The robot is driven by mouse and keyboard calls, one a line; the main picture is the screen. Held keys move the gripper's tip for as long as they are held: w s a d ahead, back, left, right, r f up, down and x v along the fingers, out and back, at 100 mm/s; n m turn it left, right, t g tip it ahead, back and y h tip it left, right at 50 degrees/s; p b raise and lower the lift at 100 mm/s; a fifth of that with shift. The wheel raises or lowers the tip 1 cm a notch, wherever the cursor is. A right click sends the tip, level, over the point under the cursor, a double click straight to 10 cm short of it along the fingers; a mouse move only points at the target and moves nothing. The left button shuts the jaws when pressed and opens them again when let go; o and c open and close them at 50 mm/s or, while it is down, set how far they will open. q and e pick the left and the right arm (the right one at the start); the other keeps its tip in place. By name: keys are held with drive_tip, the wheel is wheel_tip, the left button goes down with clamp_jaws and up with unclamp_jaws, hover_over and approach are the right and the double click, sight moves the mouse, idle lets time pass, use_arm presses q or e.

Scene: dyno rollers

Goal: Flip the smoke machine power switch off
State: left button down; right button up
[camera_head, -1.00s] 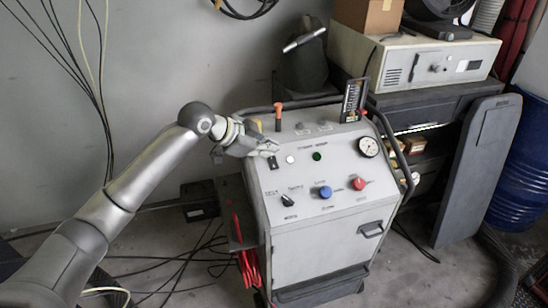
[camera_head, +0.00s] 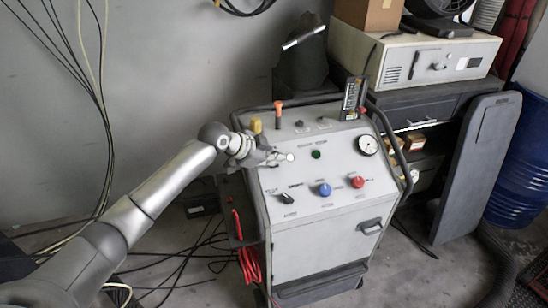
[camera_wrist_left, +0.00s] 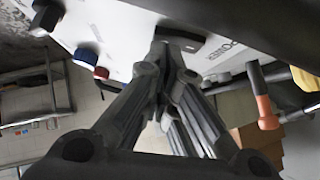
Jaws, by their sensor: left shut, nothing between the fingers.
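The smoke machine (camera_head: 318,240) is a grey wheeled cabinet with a sloping control panel. My left gripper (camera_head: 287,157) is shut and empty at the panel's upper left. It covers the area of the black power switch in the head view. In the left wrist view the shut fingertips (camera_wrist_left: 168,47) are at a dark switch (camera_wrist_left: 182,34) beside the printed word POWER. Whether they touch it, and the switch's position, I cannot tell. My right gripper is in neither view.
The panel also carries a green button (camera_head: 316,154), a gauge (camera_head: 367,145), a blue knob (camera_head: 325,190), a red knob (camera_head: 358,182) and a black selector (camera_head: 286,198). An orange-handled lever (camera_head: 278,109) stands behind. A dark rail edges the panel. Cables lie on the floor left.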

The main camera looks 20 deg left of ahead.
use_arm(q)
drive_tip(key=shift+s+f, duration=0.1)
drive_tip(key=shift+f, duration=0.3)
drive_tip(key=shift+r+p, duration=0.75)
drive_tip(key=shift+r, duration=0.2)
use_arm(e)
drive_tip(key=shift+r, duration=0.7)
